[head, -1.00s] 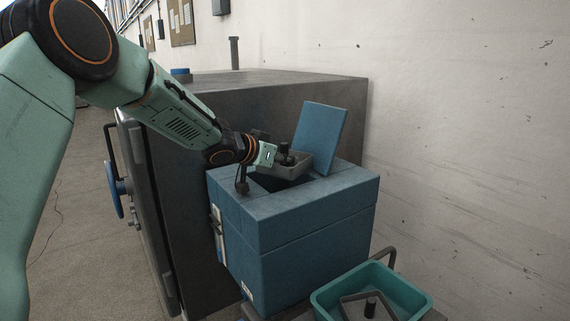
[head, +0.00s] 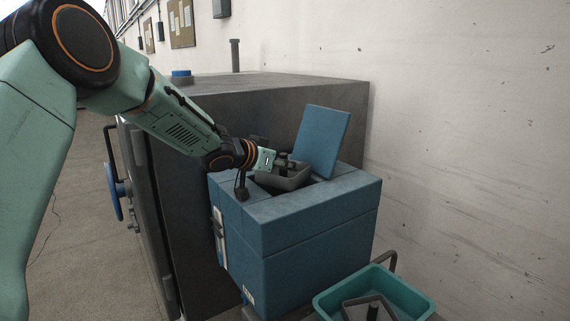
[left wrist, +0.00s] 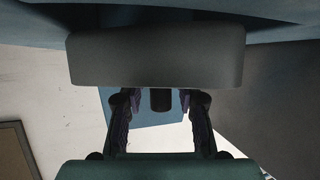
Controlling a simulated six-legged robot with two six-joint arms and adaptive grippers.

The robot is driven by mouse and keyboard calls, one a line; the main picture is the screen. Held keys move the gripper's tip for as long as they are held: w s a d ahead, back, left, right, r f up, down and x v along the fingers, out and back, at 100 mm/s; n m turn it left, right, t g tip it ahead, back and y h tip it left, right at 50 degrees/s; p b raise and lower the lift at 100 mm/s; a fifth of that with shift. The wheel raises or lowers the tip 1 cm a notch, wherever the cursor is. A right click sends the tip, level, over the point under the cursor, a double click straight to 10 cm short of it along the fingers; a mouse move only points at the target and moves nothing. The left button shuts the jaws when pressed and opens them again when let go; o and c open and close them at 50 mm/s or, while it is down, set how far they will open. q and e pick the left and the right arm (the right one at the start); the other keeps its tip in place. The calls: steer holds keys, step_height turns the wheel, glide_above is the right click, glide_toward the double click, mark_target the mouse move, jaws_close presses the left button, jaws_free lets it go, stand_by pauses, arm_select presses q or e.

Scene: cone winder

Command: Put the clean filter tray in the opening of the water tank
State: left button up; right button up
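The clean filter tray (head: 287,180) is a grey shallow box with a dark upright handle. In the head view it sits low in the opening of the blue water tank (head: 318,237), partly below the rim; its underside is hidden. The tank's lid (head: 323,139) stands raised behind it. My left gripper (head: 283,163) is at the tray's handle. In the left wrist view the tray (left wrist: 155,55) fills the top, and the handle (left wrist: 161,100) stands between my left fingers (left wrist: 160,106) with gaps on both sides. My right gripper is not in view.
A teal bin (head: 330,301) with a handled frame inside stands low in front of the tank. A large dark metal cabinet (head: 180,215) with a blue handwheel is behind and left. The pale wall (head: 470,130) bounds the right side.

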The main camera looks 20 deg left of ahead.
arm_select(q)
steer(key=shift+o, duration=0.3)
steer(key=shift+s+f, duration=0.2)
steer(key=shift+f, duration=0.5)
steer(key=shift+r, duration=0.2)
steer(key=s+a+r, duration=0.2)
steer(key=s, duration=0.1)
steer(key=shift+r, duration=0.3)
steer(key=v, duration=0.4)
steer(key=d+v, duration=0.1)
steer(key=shift+s+r, duration=0.35)
steer(key=shift+r, duration=0.1)
steer(key=shift+s+a+r, duration=0.25)
steer(key=shift+s+a, duration=0.5)
steer(key=shift+s, duration=0.05)
steer(key=shift+s+d+r, duration=0.15)
steer(key=shift+s, duration=0.1)
steer(key=shift+d, duration=0.2)
steer(key=shift+w+a, duration=0.2)
steer(key=shift+a, duration=0.1)
